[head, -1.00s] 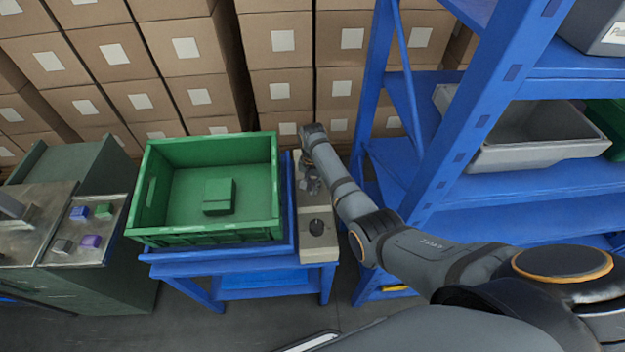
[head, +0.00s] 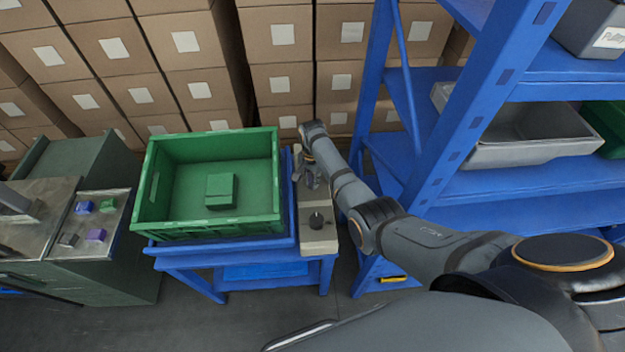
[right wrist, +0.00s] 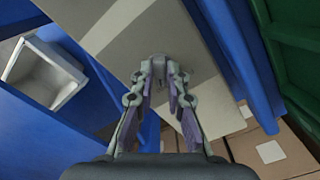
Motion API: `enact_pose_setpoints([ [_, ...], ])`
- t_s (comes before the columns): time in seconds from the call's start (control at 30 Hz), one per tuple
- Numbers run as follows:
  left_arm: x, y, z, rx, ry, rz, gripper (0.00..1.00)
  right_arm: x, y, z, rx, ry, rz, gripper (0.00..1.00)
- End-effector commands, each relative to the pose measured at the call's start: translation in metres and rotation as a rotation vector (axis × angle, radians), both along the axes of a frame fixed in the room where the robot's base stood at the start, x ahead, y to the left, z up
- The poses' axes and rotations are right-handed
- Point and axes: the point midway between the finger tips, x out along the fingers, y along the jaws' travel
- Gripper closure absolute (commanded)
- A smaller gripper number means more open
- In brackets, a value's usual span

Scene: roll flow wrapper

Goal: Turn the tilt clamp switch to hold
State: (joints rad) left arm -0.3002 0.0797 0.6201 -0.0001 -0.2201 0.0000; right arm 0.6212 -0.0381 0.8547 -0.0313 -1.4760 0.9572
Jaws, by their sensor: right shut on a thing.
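A narrow beige control panel (head: 318,240) stands along the right side of the green crate. A black knob (head: 316,219) sits on its near part, apart from my gripper. My right gripper (head: 310,181) points down at the far part of the panel. In the right wrist view, its fingertips (right wrist: 160,66) meet at the panel surface (right wrist: 110,28) and are shut on a small switch there. The fingers hide most of that switch, so I cannot read its setting or any label. My left gripper is not in view.
The green crate (head: 160,225) on a blue stand (head: 240,262) is close on the left, with a green block (head: 221,190) inside. A blue shelf rack (head: 480,110) rises close to the right of my arm. Cardboard boxes (head: 285,45) are stacked behind.

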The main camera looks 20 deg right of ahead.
Motion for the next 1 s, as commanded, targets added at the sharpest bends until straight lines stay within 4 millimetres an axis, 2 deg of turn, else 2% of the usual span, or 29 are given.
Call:
enact_pose_setpoints([
  [0.07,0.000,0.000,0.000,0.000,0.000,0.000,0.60,0.000,0.000,0.000,-0.001,0.001,-0.002,1.00],
  [0.1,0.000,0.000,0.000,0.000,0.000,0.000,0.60,0.000,0.000,-0.001,-0.001,0.001,-0.002,0.81],
  [0.23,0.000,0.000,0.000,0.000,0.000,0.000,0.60,0.000,0.000,0.000,-0.001,0.001,-0.001,0.63],
  [0.53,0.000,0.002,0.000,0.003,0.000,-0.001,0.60,0.000,0.000,0.001,0.000,0.000,0.000,0.63],
  [0.63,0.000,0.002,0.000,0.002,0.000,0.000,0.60,0.001,0.000,0.011,0.000,-0.002,0.000,0.63],
  [1.0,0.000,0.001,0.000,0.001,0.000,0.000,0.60,0.000,0.000,0.095,0.000,-0.002,0.000,0.63],
])
